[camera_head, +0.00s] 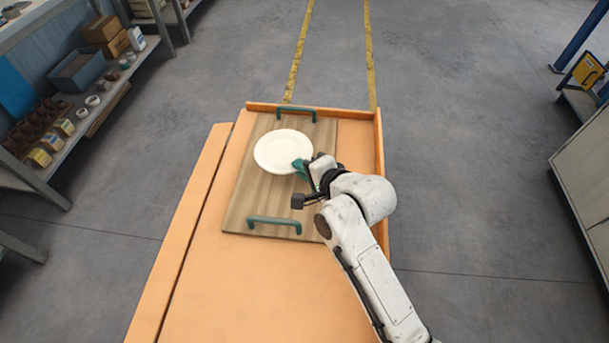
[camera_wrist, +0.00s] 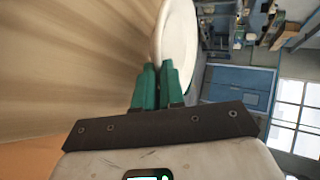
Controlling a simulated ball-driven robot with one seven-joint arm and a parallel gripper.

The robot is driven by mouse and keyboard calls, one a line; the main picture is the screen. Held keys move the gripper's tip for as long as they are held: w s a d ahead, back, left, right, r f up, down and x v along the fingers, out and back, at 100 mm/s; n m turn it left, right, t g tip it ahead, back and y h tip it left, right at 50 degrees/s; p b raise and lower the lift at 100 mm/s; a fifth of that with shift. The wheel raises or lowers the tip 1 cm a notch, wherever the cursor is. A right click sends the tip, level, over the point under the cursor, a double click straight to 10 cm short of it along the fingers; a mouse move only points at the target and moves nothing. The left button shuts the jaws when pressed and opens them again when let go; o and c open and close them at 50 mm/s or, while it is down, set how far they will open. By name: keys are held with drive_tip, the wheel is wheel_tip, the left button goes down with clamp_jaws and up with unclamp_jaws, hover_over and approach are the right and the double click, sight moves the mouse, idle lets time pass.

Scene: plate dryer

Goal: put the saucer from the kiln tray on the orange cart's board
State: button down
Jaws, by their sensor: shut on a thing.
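The white saucer (camera_head: 283,150) is over the far half of the wooden board (camera_head: 262,200) on the orange cart (camera_head: 270,280). My gripper (camera_head: 302,167) has its green fingers shut on the saucer's near right rim. In the wrist view the saucer (camera_wrist: 178,45) shows at a steep angle between the closed green fingertips (camera_wrist: 158,75). The board's wood (camera_wrist: 70,60) fills the left of that view. I cannot tell whether the saucer touches the board or is held just above it.
The board has two green handles, one at the far end (camera_head: 297,114) and one at the near end (camera_head: 274,224). The cart has a raised rim at the far and right sides. Shelves (camera_head: 75,110) with boxes stand at the left. A cabinet (camera_head: 585,180) stands at the right.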

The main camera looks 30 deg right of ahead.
sight(305, 185)
drive_tip(key=shift+w+d+f, duration=0.25)
drive_tip(key=shift+w+f, duration=0.1)
drive_tip(key=shift+f, duration=0.15)
drive_tip(key=shift+w+d+f, duration=0.1)
drive_tip(key=shift+f, duration=0.8)
drive_tip(key=shift+w+d+f, duration=0.1)
drive_tip(key=shift+f, duration=0.75)
drive_tip(key=c, duration=1.5)
unclamp_jaws()
drive_tip(key=shift+s, duration=0.1)
drive_tip(key=v, duration=1.2)
drive_tip(key=shift+p, duration=0.35)
